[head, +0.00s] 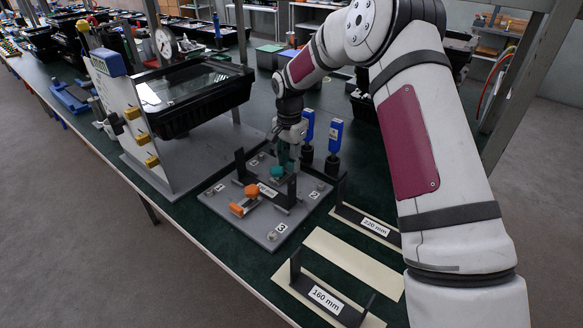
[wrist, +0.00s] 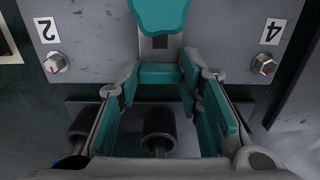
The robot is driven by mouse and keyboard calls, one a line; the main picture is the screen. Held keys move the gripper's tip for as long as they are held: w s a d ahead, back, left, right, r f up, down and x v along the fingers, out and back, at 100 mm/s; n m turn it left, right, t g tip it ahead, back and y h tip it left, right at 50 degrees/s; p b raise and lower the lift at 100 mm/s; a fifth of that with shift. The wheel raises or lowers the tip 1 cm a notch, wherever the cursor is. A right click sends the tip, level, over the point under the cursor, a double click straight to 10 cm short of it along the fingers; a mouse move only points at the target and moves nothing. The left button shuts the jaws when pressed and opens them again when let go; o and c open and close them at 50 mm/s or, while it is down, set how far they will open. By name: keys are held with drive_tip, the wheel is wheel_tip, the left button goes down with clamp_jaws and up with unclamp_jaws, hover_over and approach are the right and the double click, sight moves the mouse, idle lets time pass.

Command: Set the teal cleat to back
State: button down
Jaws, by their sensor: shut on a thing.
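The teal cleat (head: 277,172) is at the far side of a grey plate (head: 240,222), by a black bracket. In the wrist view, the teal cleat (wrist: 160,14) has a rounded head at the top and a teal bar below it. My gripper (wrist: 160,80) has its teal-padded fingertips at either end of that bar, shut on the cleat. In the head view my gripper (head: 287,155) comes down from above behind the cleat, and its fingers partly blend with the teal. An orange cleat (head: 251,190) sits nearer on the same plate.
Two blue-topped posts (head: 335,138) with black bases stand close behind my gripper. A panel with yellow clamps (head: 152,161) and a black framed housing (head: 195,95) stand left. Labelled 220 mm (head: 375,227) and 160 mm (head: 325,299) holders lie right of the plate.

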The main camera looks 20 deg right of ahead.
sight(291, 163)
drive_tip(key=shift+w+d+r, duration=0.1)
drive_tip(key=shift+w+d, duration=0.1)
drive_tip(key=shift+d, duration=0.05)
drive_tip(key=c, duration=1.1)
unclamp_jaws()
wheel_tip(291, 163, up, 12)
drive_tip(key=shift+f, duration=0.1)
